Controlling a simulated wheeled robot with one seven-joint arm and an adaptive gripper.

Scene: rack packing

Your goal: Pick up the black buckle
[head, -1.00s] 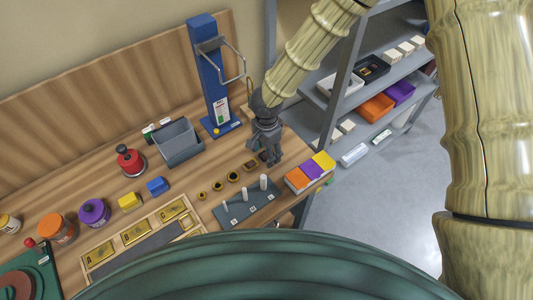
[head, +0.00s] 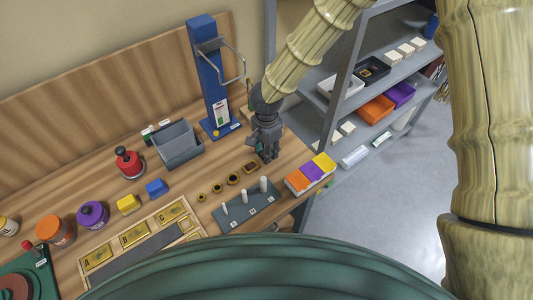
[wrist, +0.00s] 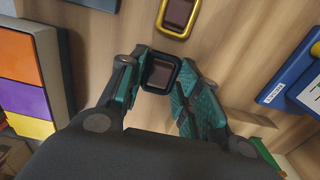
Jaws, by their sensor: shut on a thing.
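The black buckle (wrist: 160,73), a small dark square frame with a brown centre, sits between my fingertips in the wrist view. My gripper (wrist: 158,78), with teal finger pads, is shut on it. In the head view my gripper (head: 266,156) points down at the bench, right of the row of small rings and buckles. The black buckle is hidden behind my fingers there. A yellow-framed buckle (wrist: 177,15) lies just beyond my fingertips in the wrist view; it also shows in the head view (head: 250,167).
Several small rings (head: 217,187) lie left of my gripper. A grey board with white pegs (head: 242,208) is in front. An orange, purple and yellow box (head: 310,172) stands to the right. A blue press (head: 209,80) and a grey bin (head: 177,145) stand behind.

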